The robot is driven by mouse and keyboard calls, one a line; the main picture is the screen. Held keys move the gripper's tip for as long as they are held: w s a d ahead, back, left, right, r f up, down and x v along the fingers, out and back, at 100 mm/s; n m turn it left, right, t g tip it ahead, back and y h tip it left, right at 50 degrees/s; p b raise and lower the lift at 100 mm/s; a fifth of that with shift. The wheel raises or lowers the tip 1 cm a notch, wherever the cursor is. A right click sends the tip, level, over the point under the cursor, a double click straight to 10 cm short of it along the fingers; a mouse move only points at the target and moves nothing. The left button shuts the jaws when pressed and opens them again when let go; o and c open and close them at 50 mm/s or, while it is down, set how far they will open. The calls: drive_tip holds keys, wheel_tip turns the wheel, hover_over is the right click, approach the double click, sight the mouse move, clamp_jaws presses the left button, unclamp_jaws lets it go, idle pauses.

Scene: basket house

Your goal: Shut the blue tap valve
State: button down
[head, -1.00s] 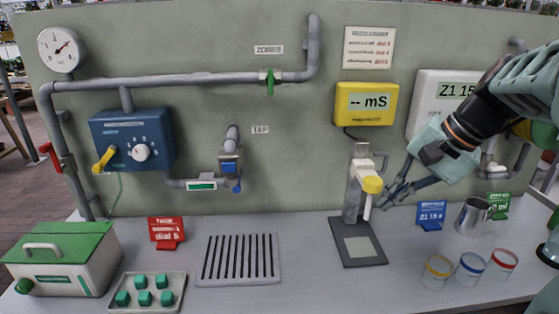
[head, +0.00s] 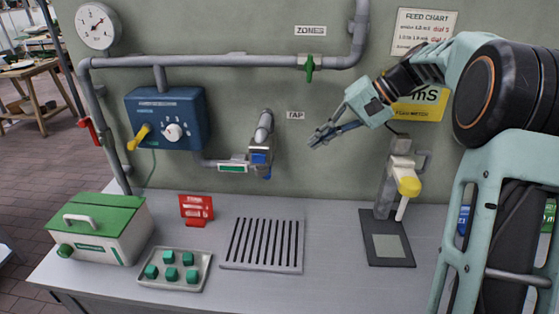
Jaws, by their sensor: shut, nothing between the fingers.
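The blue tap valve (head: 259,157) is on the grey tap pipe (head: 264,128) on the wall, beside the "TAP" label (head: 295,115). A small blue part hangs at its lower right; I cannot tell whether the valve is open or shut. My gripper (head: 316,140) is to the right of the valve, apart from it, pointing left and a little down. Its fingers are together with nothing between them.
A slotted drain grate (head: 297,268) lies on the bench below the tap. A blue dial box (head: 166,118) is left of the valve. A green handle (head: 310,70) is on the pipe above.

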drive_tip(key=p, duration=0.1)
approach(270, 174)
drive_tip(key=shift+x, duration=3.45)
